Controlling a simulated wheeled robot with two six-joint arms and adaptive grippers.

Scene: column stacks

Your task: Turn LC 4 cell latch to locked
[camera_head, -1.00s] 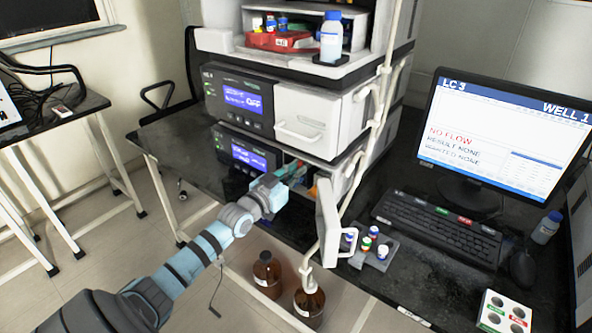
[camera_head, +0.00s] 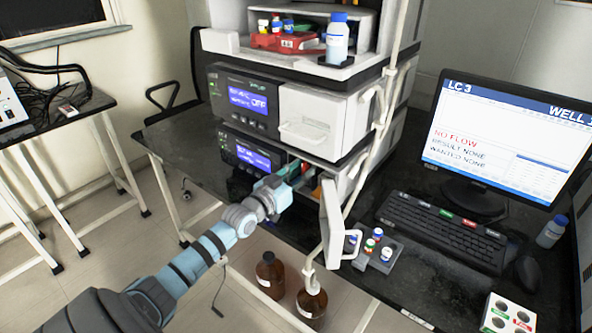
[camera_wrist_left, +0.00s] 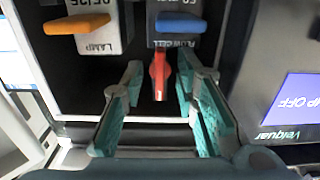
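In the left wrist view a red lever (camera_wrist_left: 160,74) sticks out below a module with a blue handle (camera_wrist_left: 179,24); its label is upside down and only partly readable. I take the red lever to be the cell latch. My left gripper (camera_wrist_left: 159,88) is open, with one teal finger on each side of the lever; gaps show, and contact cannot be told. In the head view my left gripper (camera_head: 294,172) reaches into the open bay of the lower instrument (camera_head: 241,150). My right gripper is not in view.
An orange handle (camera_wrist_left: 77,24) marked LAMP sits beside the blue one. The open white door (camera_head: 331,222) stands right of my gripper. Brown bottles (camera_head: 311,300) stand below. The monitor (camera_head: 510,140) reads LC 3 and NO FLOW.

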